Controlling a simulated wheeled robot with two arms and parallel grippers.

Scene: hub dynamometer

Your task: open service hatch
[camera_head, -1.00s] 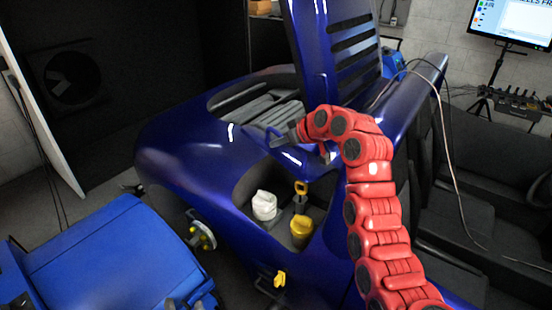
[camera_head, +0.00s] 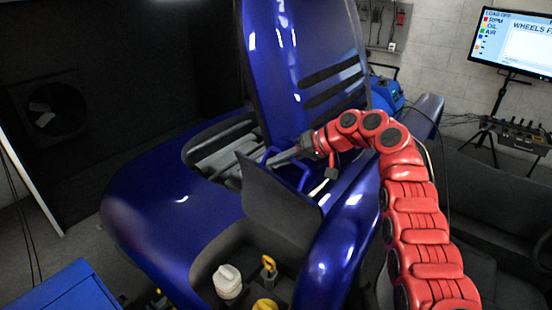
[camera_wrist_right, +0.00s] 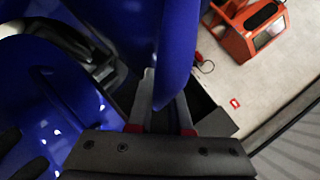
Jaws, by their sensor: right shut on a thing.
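The service hatch (camera_head: 280,208) on the blue car body (camera_head: 170,205) stands raised and tilted, its dark grey inner face toward the head camera. A blue bar-like handle (camera_head: 304,176) shows at its upper edge. My right gripper (camera_head: 280,159) is at that upper edge, shut on the hatch handle. In the right wrist view the gripper's fingers (camera_wrist_right: 165,108) lie on either side of a blue part; the exact contact is hard to see. Below the hatch, the bay shows a white cap (camera_head: 228,281), a yellow-handled dipstick (camera_head: 269,265) and a yellow cap (camera_head: 265,304). My left gripper is out of view.
A tall blue slatted panel (camera_head: 300,60) stands upright behind my right gripper. A blue cabinet (camera_head: 70,290) is at lower left. A monitor (camera_head: 515,40) on a stand is at upper right. In the right wrist view, an orange machine (camera_wrist_right: 255,35) stands on pale floor.

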